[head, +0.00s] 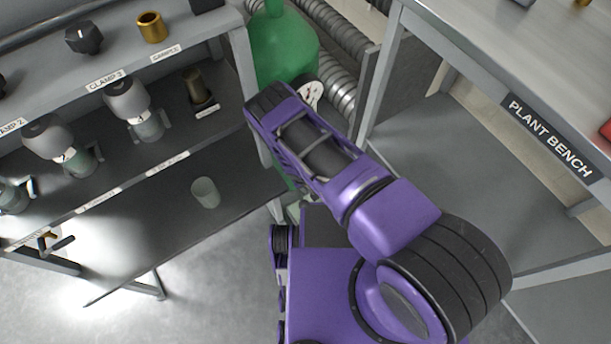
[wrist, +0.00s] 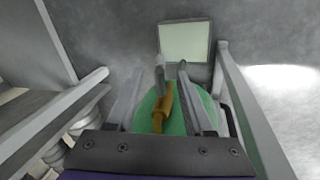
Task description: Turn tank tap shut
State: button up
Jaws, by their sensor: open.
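The green tank (head: 283,50) stands between the two benches in the head view, partly hidden behind my arm. In the wrist view the green tank (wrist: 176,125) lies below my gripper. A brass-coloured tap (wrist: 162,106) shows against the tank, with its long part running nearly up and down the picture. A grey piece (wrist: 158,65) is at its upper end. My gripper (wrist: 157,78) is open, with one finger on each side of the tap. I cannot tell whether either finger touches it. In the head view my gripper is hidden by my purple arm.
The plant bench (head: 500,90) is on the right. Ribbed hoses (head: 338,42) run behind the tank. A pale panel (wrist: 186,42) lies beyond the tap.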

jog(key=p+v, duration=0.2)
jog(key=v, duration=1)
jog(key=shift+r, duration=0.35)
jog(key=shift+s+a, duration=0.1)
